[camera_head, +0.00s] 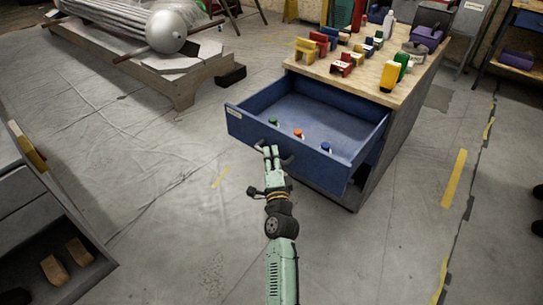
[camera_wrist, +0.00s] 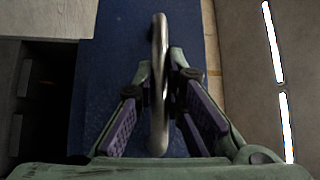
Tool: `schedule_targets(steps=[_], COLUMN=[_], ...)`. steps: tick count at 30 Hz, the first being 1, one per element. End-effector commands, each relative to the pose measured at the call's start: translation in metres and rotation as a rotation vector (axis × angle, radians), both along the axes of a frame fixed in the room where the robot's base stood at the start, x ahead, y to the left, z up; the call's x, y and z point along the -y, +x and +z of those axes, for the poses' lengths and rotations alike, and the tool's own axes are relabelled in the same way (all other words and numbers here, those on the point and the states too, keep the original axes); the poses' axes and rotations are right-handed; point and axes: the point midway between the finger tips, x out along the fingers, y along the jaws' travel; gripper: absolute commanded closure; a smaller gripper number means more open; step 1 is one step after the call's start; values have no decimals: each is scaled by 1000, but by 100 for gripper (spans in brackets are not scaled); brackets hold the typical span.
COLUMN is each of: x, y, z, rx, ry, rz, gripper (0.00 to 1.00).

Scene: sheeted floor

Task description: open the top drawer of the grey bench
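The grey bench (camera_head: 392,140) has a wooden top (camera_head: 336,75) and blue drawer fronts. Its top drawer (camera_head: 245,123) stands pulled out, with its inside in view. Three small items with green, orange and blue tops are in it, near the front. A curved metal handle (camera_wrist: 158,90) is on the blue drawer front. My gripper (camera_head: 271,152) is at this handle. In the wrist view my gripper (camera_wrist: 161,75) has its fingers on both sides of the handle, with gaps between pads and bar. The fingertips' contact with the handle is unclear.
Coloured blocks and other items crowd the bench top. A low wooden platform (camera_head: 180,88) with a metal cylinder stands at the back left. Another grey unit (camera_head: 40,215) with an open compartment is at the lower left. The sheeted floor (camera_head: 160,210) in front is clear.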

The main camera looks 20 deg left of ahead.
Motion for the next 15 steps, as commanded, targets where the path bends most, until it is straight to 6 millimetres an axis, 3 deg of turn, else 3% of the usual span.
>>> schedule_targets(steps=[9, 15], x=[0, 0], y=[0, 0], z=[0, 0], rx=[0, 0], ry=[-1, 0], rz=[1, 0], gripper=[69, 69])
